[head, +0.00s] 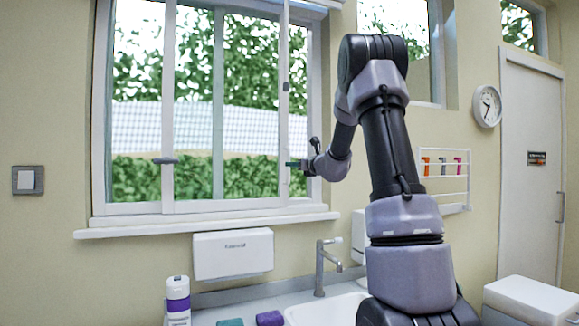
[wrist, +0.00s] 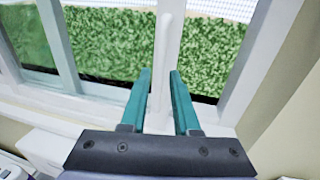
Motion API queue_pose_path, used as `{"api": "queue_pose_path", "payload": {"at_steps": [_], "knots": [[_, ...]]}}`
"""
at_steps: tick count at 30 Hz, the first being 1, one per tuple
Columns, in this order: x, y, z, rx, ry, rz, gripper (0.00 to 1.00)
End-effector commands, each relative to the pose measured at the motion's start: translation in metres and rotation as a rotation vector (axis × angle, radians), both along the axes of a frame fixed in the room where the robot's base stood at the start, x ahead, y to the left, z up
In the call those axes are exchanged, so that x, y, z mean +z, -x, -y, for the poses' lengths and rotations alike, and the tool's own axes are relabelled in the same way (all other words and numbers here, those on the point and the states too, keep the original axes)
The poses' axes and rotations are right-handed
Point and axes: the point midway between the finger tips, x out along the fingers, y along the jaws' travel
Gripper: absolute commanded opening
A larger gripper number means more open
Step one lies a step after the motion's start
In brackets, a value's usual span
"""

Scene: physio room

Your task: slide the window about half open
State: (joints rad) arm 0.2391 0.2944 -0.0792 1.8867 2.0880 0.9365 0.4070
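The window (head: 218,210) has a white frame and several upright stiles, with hedge and a pale fence behind the panes. One white stile (head: 284,120) stands near its right side, with a small grey fitting on it. My gripper (head: 296,164) is at this stile, low down. In the wrist view, its teal fingers (wrist: 160,75) are apart on either side of a slim white upright bar (wrist: 166,50). A narrow gap seems to show on the left of the bar; contact on the right is unclear. How far the window is open is hard to tell.
The white sill (head: 200,226) runs below the window. Under it are a white dispenser box (head: 233,254), a tap (head: 321,268), a sink (head: 325,310) and a purple-and-white bottle (head: 178,300). A wall rack (head: 444,178) hangs to the right of the window.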

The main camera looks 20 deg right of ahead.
Motion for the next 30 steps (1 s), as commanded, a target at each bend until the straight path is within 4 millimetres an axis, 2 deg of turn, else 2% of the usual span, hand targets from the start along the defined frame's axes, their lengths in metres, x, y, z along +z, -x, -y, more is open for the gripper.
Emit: {"api": "queue_pose_path", "payload": {"at_steps": [1,6,12,28,30], "knots": [[0.001,0.012,0.003,-0.002,0.000,0.000,0.30],[0.001,0.043,0.010,-0.001,0.001,0.000,0.30],[0.000,0.065,0.016,-0.001,0.001,0.000,0.30],[0.000,0.069,0.016,0.001,0.001,0.000,0.30],[0.002,0.072,0.010,0.014,0.017,0.000,0.30]]}}
